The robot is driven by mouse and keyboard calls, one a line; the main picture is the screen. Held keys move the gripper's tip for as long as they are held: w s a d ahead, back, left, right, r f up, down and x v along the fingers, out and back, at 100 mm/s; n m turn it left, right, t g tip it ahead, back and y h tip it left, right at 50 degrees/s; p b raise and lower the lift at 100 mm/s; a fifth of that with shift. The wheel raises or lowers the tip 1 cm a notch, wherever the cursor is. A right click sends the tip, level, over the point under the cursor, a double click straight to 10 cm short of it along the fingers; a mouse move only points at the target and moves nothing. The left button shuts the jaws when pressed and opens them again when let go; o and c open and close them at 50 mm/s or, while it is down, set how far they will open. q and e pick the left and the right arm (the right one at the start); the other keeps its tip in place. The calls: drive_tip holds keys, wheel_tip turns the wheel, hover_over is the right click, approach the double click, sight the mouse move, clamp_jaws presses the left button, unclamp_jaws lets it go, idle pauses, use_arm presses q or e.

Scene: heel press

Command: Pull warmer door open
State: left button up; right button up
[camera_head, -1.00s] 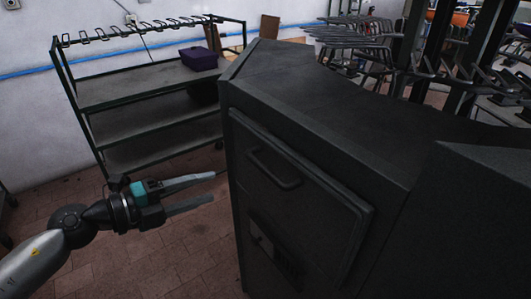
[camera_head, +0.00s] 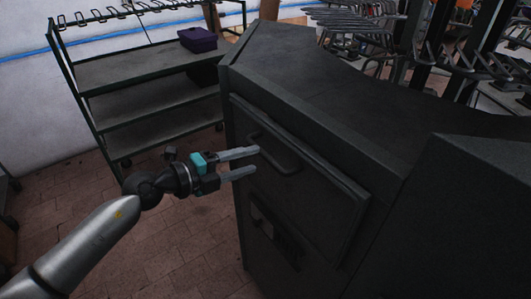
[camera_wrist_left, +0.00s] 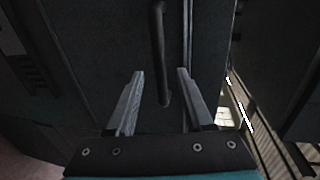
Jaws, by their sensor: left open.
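The warmer is a large dark grey cabinet. Its door (camera_head: 310,200) is a dark panel on the front face and looks shut. A dark bar handle (camera_head: 274,155) sits near the top of the door; it also shows in the left wrist view (camera_wrist_left: 159,55). My left gripper (camera_head: 258,161) is open, its fingers pointing at the handle from the left. In the left wrist view the handle's end lies between the two open fingers (camera_wrist_left: 160,85), ahead of them; whether they touch it I cannot tell. My right gripper does not show.
A metal shelf cart (camera_head: 150,90) with a purple bin (camera_head: 198,39) on top stands at the back left. Racks with metal arms (camera_head: 350,35) stand behind the cabinet. The brick-tiled floor (camera_head: 170,260) at left is clear.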

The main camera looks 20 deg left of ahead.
sight(266, 153)
use_arm(q)
drive_tip(key=shift+x, duration=2.75)
drive_tip(key=shift+c, duration=0.4)
clamp_jaws()
